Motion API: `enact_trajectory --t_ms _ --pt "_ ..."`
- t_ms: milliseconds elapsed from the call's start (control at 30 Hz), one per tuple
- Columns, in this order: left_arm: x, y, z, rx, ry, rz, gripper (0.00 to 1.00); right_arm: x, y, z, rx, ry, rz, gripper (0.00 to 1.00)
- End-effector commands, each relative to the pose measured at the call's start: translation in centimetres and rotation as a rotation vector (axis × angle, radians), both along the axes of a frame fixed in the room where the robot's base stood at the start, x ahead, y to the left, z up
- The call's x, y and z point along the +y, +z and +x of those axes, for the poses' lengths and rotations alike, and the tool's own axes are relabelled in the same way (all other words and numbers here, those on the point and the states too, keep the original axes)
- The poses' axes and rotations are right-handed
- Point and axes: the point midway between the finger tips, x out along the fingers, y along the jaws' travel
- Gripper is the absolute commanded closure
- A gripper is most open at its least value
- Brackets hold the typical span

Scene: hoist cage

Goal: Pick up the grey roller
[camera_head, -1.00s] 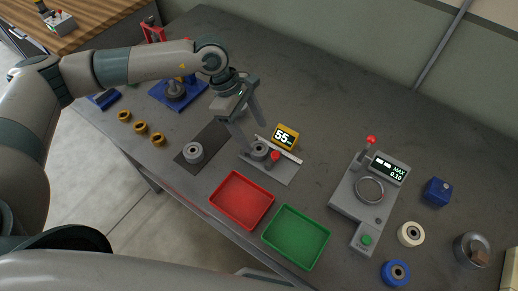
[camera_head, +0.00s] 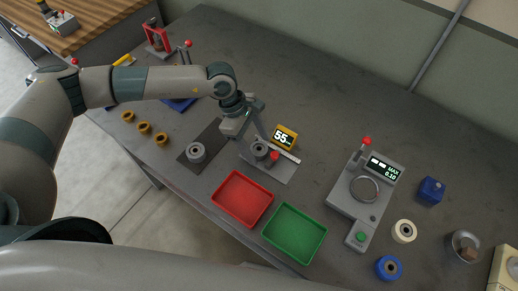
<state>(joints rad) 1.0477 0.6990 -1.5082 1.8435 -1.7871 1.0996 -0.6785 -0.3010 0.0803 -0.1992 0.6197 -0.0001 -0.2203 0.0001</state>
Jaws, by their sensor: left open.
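One grey roller (camera_head: 196,152) with a hole in its top stands on a dark mat (camera_head: 214,136). A second grey roller (camera_head: 259,149) sits on a metal gauge plate (camera_head: 274,170) beside a red knob (camera_head: 275,156). My left gripper (camera_head: 256,137) is open, with its fingers pointing down just behind and above the roller on the gauge. Its near finger partly overlaps the gauge area, and I cannot tell whether it touches the roller. My right gripper is out of view.
A yellow display reading 55 (camera_head: 284,137) stands close behind the gauge. A red tray (camera_head: 242,198) and a green tray (camera_head: 294,233), both empty, lie in front. A tester with a lever (camera_head: 352,211) stands right. Several brass rings (camera_head: 144,127) lie left.

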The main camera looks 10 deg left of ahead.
Motion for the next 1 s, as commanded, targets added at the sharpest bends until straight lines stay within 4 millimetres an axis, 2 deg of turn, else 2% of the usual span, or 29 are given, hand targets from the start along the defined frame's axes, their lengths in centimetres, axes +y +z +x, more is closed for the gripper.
enact_trajectory --t_ms 167,400,433,467,767,1000 --pt "0.0 0.0 0.0 0.0 0.0 0.0 0.36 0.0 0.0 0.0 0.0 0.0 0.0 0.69" --pt "0.0 0.0 0.0 0.0 0.0 0.0 0.89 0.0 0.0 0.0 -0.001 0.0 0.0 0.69" --pt "0.0 0.1 0.0 -0.001 0.0 -0.001 0.89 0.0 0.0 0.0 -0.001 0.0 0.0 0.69" --pt "0.0 0.1 0.0 -0.001 0.0 -0.001 0.94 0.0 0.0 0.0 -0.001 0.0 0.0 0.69" --pt "0.0 0.5 0.1 -0.001 -0.001 -0.001 0.94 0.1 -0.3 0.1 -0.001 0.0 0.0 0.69" --pt "0.0 2.9 0.1 -0.005 -0.001 -0.002 0.94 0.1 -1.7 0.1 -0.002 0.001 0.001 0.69"
